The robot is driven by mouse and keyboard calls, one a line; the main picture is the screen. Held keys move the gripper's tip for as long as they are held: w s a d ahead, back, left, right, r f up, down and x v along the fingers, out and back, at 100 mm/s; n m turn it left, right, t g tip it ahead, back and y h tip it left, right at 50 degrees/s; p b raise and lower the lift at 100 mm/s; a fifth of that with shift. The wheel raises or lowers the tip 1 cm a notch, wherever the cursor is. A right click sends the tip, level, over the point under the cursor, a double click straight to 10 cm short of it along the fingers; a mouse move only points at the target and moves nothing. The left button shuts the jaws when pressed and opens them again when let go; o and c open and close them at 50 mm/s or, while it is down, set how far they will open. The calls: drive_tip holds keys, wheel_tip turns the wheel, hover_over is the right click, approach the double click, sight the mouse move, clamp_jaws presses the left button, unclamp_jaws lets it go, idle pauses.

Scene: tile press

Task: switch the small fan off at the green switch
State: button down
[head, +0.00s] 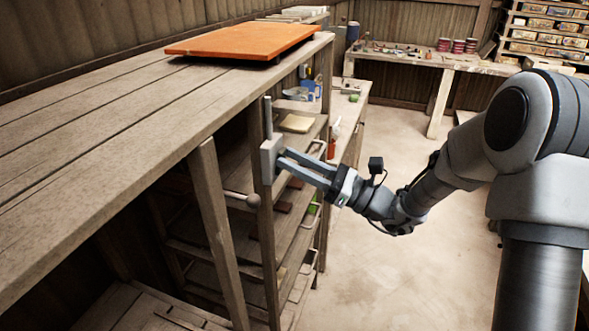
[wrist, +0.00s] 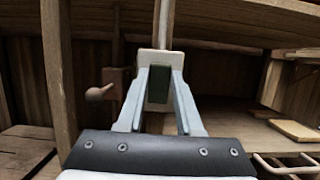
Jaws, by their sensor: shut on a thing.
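A pale grey switch box (head: 267,162) is fixed to a wooden post at the front of the left bench, with a thin grey upright rod above it. In the wrist view the box (wrist: 161,57) is straight ahead, and a dark green switch (wrist: 158,84) shows on it between my fingers. My gripper (head: 283,163) reaches in from the right with its fingertips at the box. In the wrist view my gripper (wrist: 160,78) has a finger on each side of the green switch and is shut on it. I cannot make out the small fan.
A round knob on a short rod (head: 253,201) sticks out just below the box. An orange board (head: 243,41) lies on the bench top. Shelves with a yellowish block (head: 297,123) are behind my gripper. The floor (head: 395,150) to the right is clear.

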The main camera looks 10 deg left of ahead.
drive_tip(key=c, duration=0.6)
unclamp_jaws()
drive_tip(key=shift+o, duration=0.2)
drive_tip(key=b+v, duration=0.3)
drive_tip(key=v, duration=1.4)
drive_tip(key=shift+d, duration=0.2)
drive_tip(key=shift+f, duration=0.1)
